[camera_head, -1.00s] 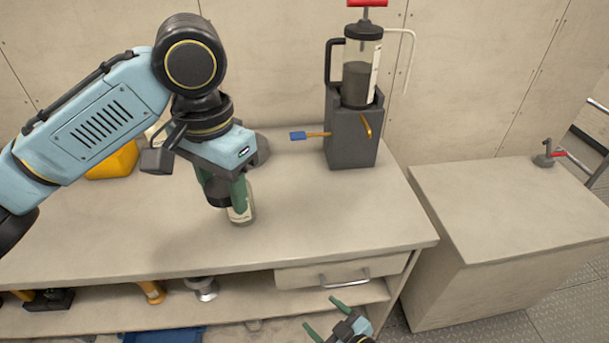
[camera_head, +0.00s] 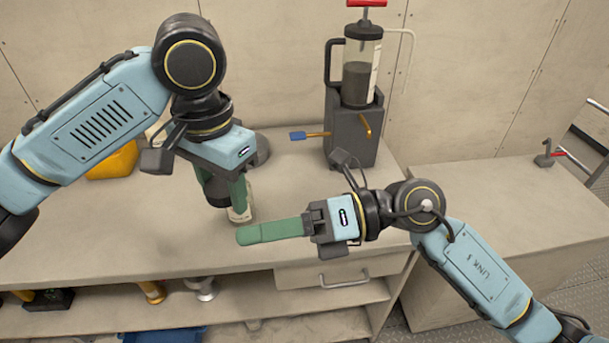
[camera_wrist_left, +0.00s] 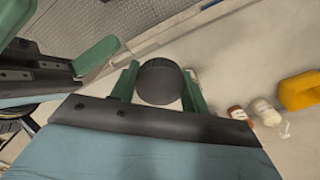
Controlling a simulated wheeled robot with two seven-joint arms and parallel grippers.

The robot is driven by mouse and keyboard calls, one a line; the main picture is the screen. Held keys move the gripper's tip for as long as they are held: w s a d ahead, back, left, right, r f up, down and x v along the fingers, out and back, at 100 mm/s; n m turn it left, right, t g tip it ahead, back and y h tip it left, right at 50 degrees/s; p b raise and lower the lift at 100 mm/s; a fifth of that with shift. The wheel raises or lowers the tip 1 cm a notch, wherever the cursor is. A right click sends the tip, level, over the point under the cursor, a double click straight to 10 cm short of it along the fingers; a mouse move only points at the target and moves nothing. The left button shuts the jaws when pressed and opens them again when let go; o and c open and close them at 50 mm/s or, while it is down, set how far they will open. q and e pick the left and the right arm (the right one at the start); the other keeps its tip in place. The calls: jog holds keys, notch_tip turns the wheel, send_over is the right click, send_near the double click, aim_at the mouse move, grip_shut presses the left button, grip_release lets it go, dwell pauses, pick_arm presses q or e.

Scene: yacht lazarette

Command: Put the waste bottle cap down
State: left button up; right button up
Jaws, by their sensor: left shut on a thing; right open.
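My left gripper (camera_head: 228,190) is shut on the dark round waste bottle cap (camera_head: 217,192), above the bench top. In the left wrist view the cap (camera_wrist_left: 160,82) sits between the two green fingers. A small bottle with a pale label (camera_head: 240,208) stands on the bench just right of the cap, partly hidden by a finger. I cannot tell whether cap and bottle touch. My right gripper (camera_head: 246,236) is open, its fingers pointing left in front of the bottle. The fingers overlap in the head view, but show apart at the left of the left wrist view.
A grey stand with a clear pump canister (camera_head: 361,75) is at the back right of the bench (camera_head: 120,235). A yellow container (camera_head: 115,162) is behind my left arm. A lower side bench (camera_head: 500,195) stands right.

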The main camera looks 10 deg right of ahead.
aim_at(223, 190)
jog(key=w+d+r+n+t+h, duration=0.3)
jog(key=d+r+n+t+h, duration=0.2)
jog(key=r+n+t, duration=0.1)
jog(key=x, duration=1.2)
jog(key=shift+r, duration=0.1)
jog(key=shift+c, duration=0.3)
jog(key=shift+s, duration=0.1)
jog(key=c, duration=0.9)
pick_arm(q)
jog(key=o, duration=1.3)
jog(key=shift+c, duration=0.2)
pick_arm(e)
jog(key=shift+c, duration=0.2)
